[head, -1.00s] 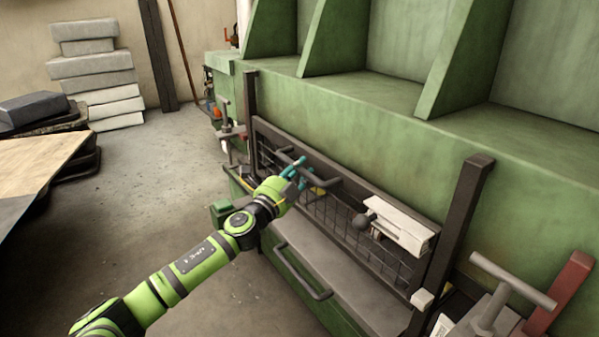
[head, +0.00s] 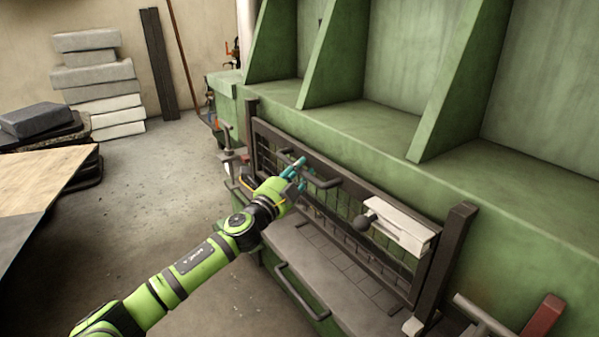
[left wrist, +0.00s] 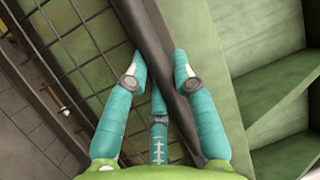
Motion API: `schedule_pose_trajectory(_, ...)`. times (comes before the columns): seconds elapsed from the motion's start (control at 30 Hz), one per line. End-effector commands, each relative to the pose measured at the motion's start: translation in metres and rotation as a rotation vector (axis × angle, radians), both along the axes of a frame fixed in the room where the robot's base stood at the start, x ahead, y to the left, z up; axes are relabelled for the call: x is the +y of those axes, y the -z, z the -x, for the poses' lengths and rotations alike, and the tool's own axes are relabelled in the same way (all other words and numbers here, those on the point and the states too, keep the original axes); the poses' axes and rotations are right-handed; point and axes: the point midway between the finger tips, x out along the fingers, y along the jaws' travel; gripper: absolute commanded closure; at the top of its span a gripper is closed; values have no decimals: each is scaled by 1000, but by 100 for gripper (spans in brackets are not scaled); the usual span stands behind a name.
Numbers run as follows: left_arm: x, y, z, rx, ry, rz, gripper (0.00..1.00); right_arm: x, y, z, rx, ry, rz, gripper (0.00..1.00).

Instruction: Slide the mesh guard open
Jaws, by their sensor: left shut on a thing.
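The mesh guard (head: 375,194) is a dark frame with wire mesh, standing in front of the green machine between two dark upright posts. Its top rail sits near the left post's top and somewhat below the right post's top (head: 463,208). My left gripper (head: 294,170) is shut around the dark bar handle (head: 328,184) on the guard's upper part. In the left wrist view, teal fingers lie on both sides of the dark bar (left wrist: 158,45), with the mesh (left wrist: 60,60) to the left. My right gripper is not in view.
A grey ledge (head: 310,255) lies below, with a bar handle (head: 298,292) on the front. A table (head: 40,180) stands left; floor between is clear.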

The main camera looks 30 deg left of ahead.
Motion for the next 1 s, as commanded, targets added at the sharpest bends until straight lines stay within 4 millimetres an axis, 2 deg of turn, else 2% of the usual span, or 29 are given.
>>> schedule_pose_trajectory(0.2, 2, -3, 0, -5, -5, -4, 100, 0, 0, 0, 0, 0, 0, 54)
schedule_pose_trajectory(0.23, 2, -3, 0, -5, -5, -4, 70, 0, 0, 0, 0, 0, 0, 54)
schedule_pose_trajectory(0.3, 2, -3, 0, -5, -5, -4, 49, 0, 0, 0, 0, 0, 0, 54)
schedule_pose_trajectory(0.73, 0, 1, 5, 0, 0, -1, 49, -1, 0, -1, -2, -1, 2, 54)
schedule_pose_trajectory(0.87, 0, 5, 19, 2, 0, -1, 49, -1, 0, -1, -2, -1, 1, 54)
schedule_pose_trajectory(1.0, 0, 10, 42, 3, 0, 0, 49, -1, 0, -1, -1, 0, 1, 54)
